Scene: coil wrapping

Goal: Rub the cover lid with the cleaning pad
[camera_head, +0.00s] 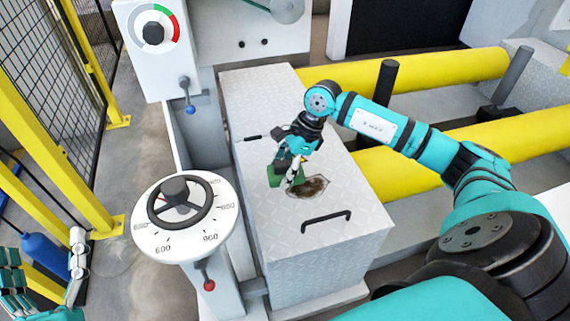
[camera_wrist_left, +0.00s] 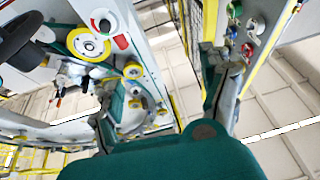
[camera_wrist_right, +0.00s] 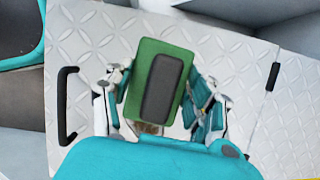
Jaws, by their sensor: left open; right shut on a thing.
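The cover lid (camera_head: 340,241) is a light grey diamond-plate metal cover with black handles. A brown dirty patch (camera_head: 312,188) lies on its top. My right gripper (camera_head: 294,172) is shut on the green cleaning pad (camera_head: 275,176), over the lid beside the patch. In the right wrist view the pad (camera_wrist_right: 145,60) sits between the fingers, its dark grey grip strip (camera_wrist_right: 162,86) facing the camera. Some of the patch shows below it; the rest is hidden. I cannot tell whether the pad touches the lid. My left gripper (camera_wrist_left: 165,105) is open and empty, away from the lid.
A dial with a black handwheel (camera_head: 184,212) and a red-knobbed lever (camera_head: 208,284) stand left of the lid. A blue-knobbed lever (camera_head: 188,100) is on the panel behind. Yellow rails (camera_head: 430,75) run to the right. Yellow fence posts (camera_head: 45,140) stand at the left.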

